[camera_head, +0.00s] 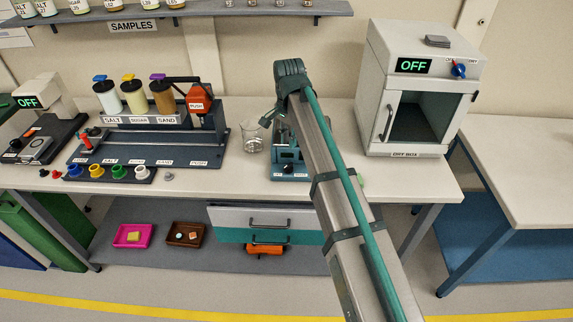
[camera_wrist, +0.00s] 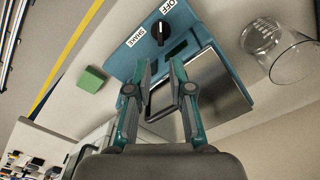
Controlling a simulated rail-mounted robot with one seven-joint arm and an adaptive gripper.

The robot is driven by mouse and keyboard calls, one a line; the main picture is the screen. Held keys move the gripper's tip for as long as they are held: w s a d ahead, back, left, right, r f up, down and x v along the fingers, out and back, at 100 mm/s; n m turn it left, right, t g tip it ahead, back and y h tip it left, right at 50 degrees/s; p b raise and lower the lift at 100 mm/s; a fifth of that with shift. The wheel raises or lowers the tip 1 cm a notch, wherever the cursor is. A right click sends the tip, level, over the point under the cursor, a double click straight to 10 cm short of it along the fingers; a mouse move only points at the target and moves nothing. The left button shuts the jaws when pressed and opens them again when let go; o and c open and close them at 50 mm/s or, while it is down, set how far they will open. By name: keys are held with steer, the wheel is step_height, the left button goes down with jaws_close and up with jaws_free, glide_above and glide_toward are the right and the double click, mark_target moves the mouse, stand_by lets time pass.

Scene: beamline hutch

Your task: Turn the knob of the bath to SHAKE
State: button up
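The bath (camera_wrist: 120,62) is a teal unit with a grey metal plate (camera_wrist: 208,90); in the head view the bath (camera_head: 290,177) stands on the bench, partly hidden by my arm. Its black knob (camera_wrist: 160,32) sits on the front panel between the labels OFF (camera_wrist: 168,6) and SHAKE (camera_wrist: 134,38). I cannot clearly tell which label the knob points to. My gripper (camera_wrist: 161,66) is open and empty, its fingertips over the bath, apart from the knob.
A glass beaker (camera_wrist: 284,50) stands beside the bath, also in the head view (camera_head: 253,139). A green block (camera_wrist: 91,79) lies on the bench on the bath's other side. The powder dispenser rack (camera_head: 150,140) is to the left, the dry box (camera_head: 412,95) to the right.

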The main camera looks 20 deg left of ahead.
mark_target(288, 165)
step_height(288, 165, down, 11)
steer(key=p, duration=0.2)
steer(key=shift+r+p, duration=0.2)
steer(key=shift+p, duration=0.2)
jaws_close()
